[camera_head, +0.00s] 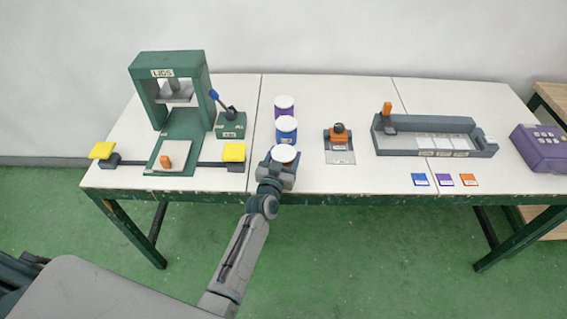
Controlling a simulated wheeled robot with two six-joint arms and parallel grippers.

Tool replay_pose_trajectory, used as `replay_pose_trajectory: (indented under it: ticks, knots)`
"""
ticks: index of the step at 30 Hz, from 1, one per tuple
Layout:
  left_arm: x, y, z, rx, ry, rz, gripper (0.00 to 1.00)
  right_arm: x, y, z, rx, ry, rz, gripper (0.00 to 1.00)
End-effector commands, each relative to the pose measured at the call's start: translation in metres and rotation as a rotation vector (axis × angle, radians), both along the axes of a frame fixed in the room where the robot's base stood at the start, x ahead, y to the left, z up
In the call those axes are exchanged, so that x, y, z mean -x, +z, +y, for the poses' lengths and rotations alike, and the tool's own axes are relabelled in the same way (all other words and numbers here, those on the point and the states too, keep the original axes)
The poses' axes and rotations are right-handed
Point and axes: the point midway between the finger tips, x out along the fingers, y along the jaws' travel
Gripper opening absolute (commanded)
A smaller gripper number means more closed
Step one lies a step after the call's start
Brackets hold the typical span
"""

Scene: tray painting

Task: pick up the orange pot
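Three pots with white lids stand in a row running from back to front on the table. The back one is a purple pot (284,112) and the middle one is a blue pot (286,136). The nearest pot (284,153) shows only its white lid; its body is hidden behind my gripper, so I see no orange on it. My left gripper (279,166) is at this nearest pot, reaching in from the front, with its fingers around or against it. I cannot tell whether the fingers are closed. My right gripper is not in view.
A green lid press (180,122) with yellow pads (233,153) stands left. A grey fixture with an orange block (338,137) is right of the pots. Further right are a long grey tray (404,151), coloured cards (444,180) and a purple box (541,148).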

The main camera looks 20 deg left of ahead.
Motion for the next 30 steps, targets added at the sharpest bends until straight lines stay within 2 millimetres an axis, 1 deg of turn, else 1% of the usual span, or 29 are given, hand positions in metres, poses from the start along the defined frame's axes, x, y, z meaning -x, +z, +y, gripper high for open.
replay_pose_trajectory:
  ticks: [1,2,3,4,14,20,26,28,30]
  knots:
    - [0.0,0.0,0.0,0.0,0.0,0.0,0.44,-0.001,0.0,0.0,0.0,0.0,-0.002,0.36]
    - [0.0,0.0,0.0,0.0,0.0,0.0,0.39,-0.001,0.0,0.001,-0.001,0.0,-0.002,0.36]
    - [0.0,0.0,0.0,0.0,0.0,0.0,0.31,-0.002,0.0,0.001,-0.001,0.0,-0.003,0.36]
    - [0.0,0.001,0.0,0.0,0.0,-0.002,0.29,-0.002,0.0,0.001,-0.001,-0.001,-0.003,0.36]
    - [0.0,0.005,0.0,0.0,0.0,-0.002,0.29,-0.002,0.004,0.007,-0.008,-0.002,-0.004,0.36]
    - [0.0,0.019,0.0,-0.001,0.0,-0.002,0.29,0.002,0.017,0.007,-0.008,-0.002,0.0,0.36]
    - [0.0,0.042,0.0,-0.001,0.0,-0.002,0.29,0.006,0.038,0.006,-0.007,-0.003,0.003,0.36]
    - [0.012,0.035,0.001,0.0,0.0,0.001,0.29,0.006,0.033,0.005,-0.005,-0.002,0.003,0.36]
    - [0.029,0.036,0.003,0.0,0.001,0.001,0.29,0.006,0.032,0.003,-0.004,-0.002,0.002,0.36]
